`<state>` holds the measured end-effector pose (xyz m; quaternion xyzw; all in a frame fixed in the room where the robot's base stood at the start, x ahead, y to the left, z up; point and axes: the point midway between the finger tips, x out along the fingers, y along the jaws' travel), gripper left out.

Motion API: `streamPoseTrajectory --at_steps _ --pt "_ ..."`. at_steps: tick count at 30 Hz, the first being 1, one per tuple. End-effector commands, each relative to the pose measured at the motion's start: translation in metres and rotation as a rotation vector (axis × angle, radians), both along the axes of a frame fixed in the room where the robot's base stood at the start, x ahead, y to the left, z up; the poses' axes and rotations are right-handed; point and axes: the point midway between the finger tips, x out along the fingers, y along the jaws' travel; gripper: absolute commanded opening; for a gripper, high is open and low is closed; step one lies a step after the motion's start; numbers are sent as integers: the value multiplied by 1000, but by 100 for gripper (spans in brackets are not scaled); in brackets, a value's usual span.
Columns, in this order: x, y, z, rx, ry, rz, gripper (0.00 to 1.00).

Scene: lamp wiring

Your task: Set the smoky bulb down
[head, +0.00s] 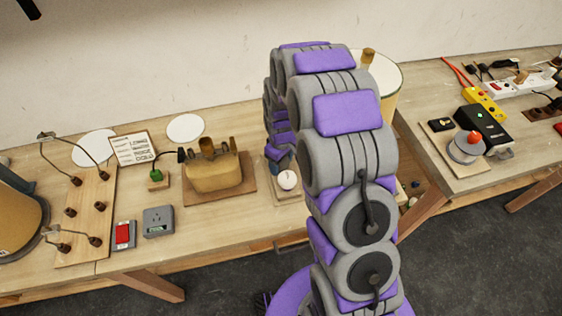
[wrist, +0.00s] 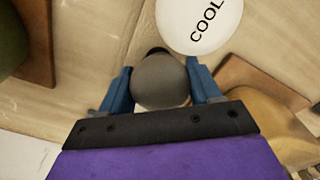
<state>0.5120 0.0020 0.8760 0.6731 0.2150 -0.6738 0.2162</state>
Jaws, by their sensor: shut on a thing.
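The smoky bulb (wrist: 161,82) is a grey, rounded bulb in the wrist view, held between the two blue fingers of my gripper (wrist: 161,88). Its dark end points away from the gripper. The wooden surface shows beyond it; I cannot tell whether the bulb touches it. A white bulb marked "COOL" (wrist: 200,22) is just beyond it, toward the upper right. In the head view a white bulb (head: 287,179) sits on a small wooden base below my gripper (head: 281,158). My arm hides much of that area, and the smoky bulb is not clear there.
A tan shade-like object (head: 214,172) on a brown board stands left of my gripper. A grey socket box (head: 158,221) and a red switch (head: 123,234) sit near the front edge. A drum shade (head: 387,78) stands behind my arm. A second bench (head: 465,185) is at right.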

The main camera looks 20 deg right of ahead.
Motion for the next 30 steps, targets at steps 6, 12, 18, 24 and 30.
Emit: streamPoseTrajectory --at_steps 6,12,18,24,30 --pt "0 0 -2 0 0 0 73" --pt "0 0 -2 0 0 0 88" --pt "0 0 -2 0 0 0 88" --pt "1 0 8 0 -1 0 88" --pt "1 0 38 1 -4 0 88"
